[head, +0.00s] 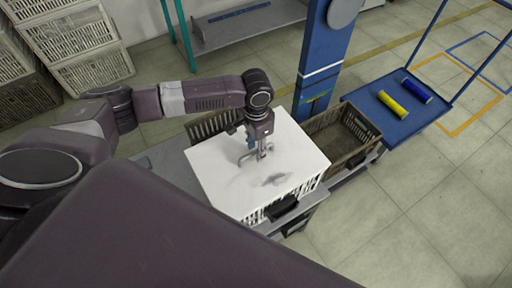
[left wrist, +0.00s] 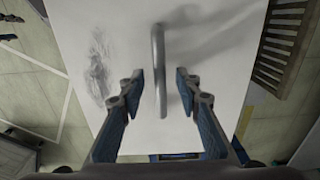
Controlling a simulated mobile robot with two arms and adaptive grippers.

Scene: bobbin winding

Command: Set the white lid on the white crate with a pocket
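The white lid (head: 225,175) lies flat over the white crate (head: 308,188), whose slotted side shows under the lid's front right edge. A black pocket (head: 283,208) sticks out from that side. I cannot tell whether the lid is fully seated. A grey bar handle (left wrist: 159,70) stands up from the lid. My left gripper (head: 262,152) is just above the lid at the handle. In the left wrist view its two blue fingers (left wrist: 157,85) are apart, with the handle between them and a gap on each side. My right gripper is not in view.
A brown slatted crate (head: 340,137) stands right of the lid, and another slatted crate (head: 208,127) shows behind it. A blue post (head: 323,65) rises behind. A blue table (head: 408,125) at right carries a yellow spool (head: 392,104) and a blue spool (head: 417,91).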

